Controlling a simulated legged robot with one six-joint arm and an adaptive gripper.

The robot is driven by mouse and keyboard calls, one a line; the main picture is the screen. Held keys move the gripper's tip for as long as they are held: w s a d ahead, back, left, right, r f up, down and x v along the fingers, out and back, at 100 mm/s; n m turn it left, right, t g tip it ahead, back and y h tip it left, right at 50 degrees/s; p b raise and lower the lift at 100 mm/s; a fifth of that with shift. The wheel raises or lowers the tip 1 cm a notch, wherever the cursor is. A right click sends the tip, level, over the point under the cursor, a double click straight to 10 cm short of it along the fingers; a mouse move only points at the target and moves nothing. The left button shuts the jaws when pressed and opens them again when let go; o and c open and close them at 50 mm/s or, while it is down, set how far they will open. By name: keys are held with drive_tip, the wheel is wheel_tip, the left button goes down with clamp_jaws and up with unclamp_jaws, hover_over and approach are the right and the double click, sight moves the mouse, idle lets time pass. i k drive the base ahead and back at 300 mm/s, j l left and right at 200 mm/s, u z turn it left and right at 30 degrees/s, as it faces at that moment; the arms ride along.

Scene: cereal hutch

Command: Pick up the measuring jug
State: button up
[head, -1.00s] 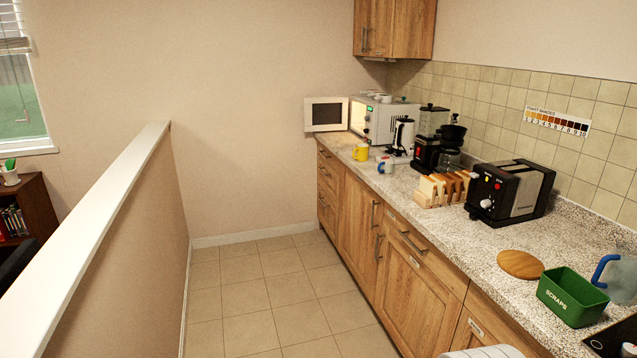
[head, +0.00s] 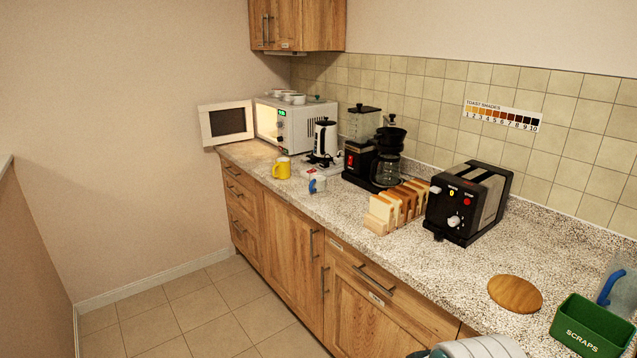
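A clear jug with a blue handle (head: 611,286), which looks like the measuring jug, stands on the counter at the far right of the head view. The picture's right edge cuts it off, and the green scraps bin in front hides its lower part. Any scale marks on it cannot be made out. A pale rounded part of my own body or arm shows at the bottom edge. My gripper's fingers are not in view.
The green scraps bin (head: 590,328) and a round wooden board (head: 515,294) are near the jug. Tiled floor (head: 190,325) is clear.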

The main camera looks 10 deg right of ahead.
sight(317, 178)
drive_tip(key=i+j+z, duration=0.15)
drive_tip(key=i+j, duration=0.25)
drive_tip(key=i, duration=0.15)
drive_tip(key=i+j+z, duration=0.2)
drive_tip(key=i+j, duration=0.25)
drive_tip(key=i+j+z, duration=0.15)
drive_tip(key=i+j, duration=0.45)
drive_tip(key=i+j+z, duration=0.15)
drive_tip(key=i+j, duration=0.3)
drive_tip(key=j, duration=0.15)
drive_tip(key=i+j+z, duration=0.2)
drive_tip(key=i+j, duration=0.25)
drive_tip(key=j, duration=0.2)
